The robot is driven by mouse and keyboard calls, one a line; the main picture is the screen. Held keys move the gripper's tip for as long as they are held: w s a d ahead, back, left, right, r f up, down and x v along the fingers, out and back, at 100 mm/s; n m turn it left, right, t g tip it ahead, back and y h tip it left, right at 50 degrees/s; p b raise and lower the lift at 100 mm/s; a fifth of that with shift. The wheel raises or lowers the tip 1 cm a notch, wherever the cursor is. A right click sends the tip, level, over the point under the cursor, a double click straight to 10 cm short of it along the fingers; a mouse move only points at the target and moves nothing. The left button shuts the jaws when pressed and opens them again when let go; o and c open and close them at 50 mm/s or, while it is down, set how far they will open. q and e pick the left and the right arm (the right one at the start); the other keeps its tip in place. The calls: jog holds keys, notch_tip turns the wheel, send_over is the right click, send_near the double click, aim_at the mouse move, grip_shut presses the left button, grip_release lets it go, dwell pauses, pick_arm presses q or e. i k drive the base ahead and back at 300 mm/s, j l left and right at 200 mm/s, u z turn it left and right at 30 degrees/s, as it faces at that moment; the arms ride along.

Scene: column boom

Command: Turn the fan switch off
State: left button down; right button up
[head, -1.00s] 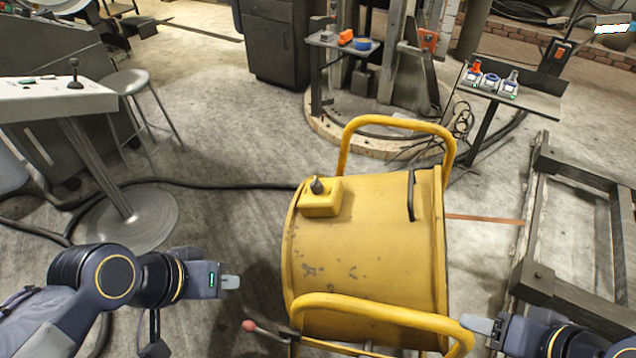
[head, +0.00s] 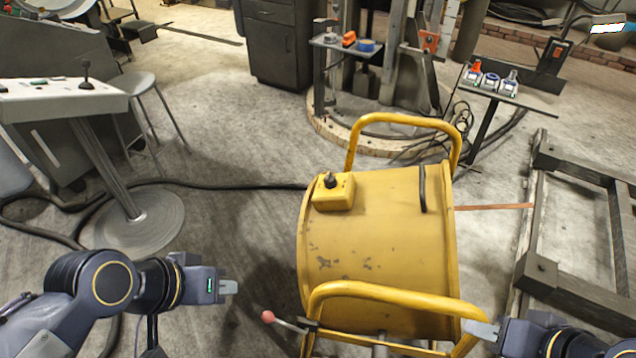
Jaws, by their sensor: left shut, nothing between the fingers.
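A yellow drum-shaped fan (head: 385,245) with tubular handles stands on the floor in front of me. On its top left is a yellow switch box (head: 333,193) with a small dark switch (head: 331,180) sticking up. My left gripper (head: 230,287) is shut and empty, left of the drum and lower in the picture than the switch box, apart from both. My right gripper (head: 478,328) is at the lower right by the near handle; its fingers show only in part, so I cannot tell whether it is open or whether it touches the handle.
A lever with a red knob (head: 267,316) sticks out at the fan's lower left. A console (head: 60,100) and stool (head: 150,85) stand at the left. A dark cable (head: 220,185) crosses the floor. A metal frame (head: 535,230) lies at the right.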

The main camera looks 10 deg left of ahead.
aim_at(330, 181)
jog(key=k+j, duration=0.1)
jog(key=j, duration=0.25)
jog(key=k+j+z, duration=0.1)
jog(key=j, duration=0.3)
jog(key=k+j, duration=0.15)
jog(key=j, duration=0.2)
jog(key=k+j+z, duration=0.15)
jog(key=j, duration=0.2)
jog(key=i+j+z, duration=0.1)
jog(key=j, duration=0.4)
jog(key=i+j, duration=0.15)
jog(key=j, duration=0.35)
jog(key=i+j+z, duration=0.15)
jog(key=j, duration=0.35)
jog(key=i+j+z, duration=0.3)
jog(key=i+j, duration=0.35)
jog(key=i, duration=0.2)
jog(key=i+l, duration=0.1)
jog(key=i, duration=0.4)
